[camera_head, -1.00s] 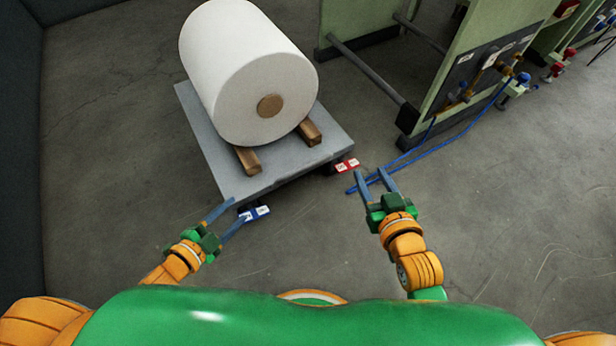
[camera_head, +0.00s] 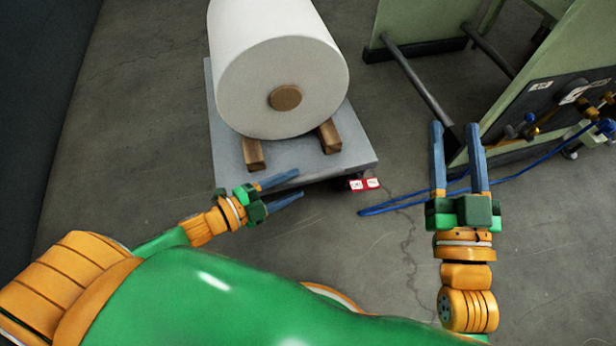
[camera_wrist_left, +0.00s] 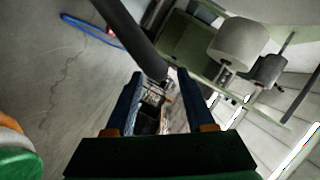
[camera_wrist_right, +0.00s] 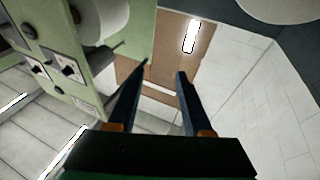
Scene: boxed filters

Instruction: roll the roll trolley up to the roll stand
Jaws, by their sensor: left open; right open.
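The roll trolley (camera_head: 350,156) is a flat grey platform on the floor in the upper middle of the head view. A large white paper roll (camera_head: 232,75) with a brown core lies on it between two wooden chocks (camera_head: 330,137). The green roll stand (camera_head: 543,85) with dark bars is at the upper right; a gap of floor separates it from the trolley. My left gripper (camera_head: 299,184) is open and empty near the trolley's front edge; contact cannot be told. My right gripper (camera_head: 456,130) is open and empty, in front of the stand's bar in the picture.
A blue hose (camera_head: 420,205) lies on the floor between the trolley and the stand. A red and white tag (camera_head: 365,184) is at the trolley's front right corner. A dark wall (camera_head: 45,85) is at the left. Floor at the lower right is clear.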

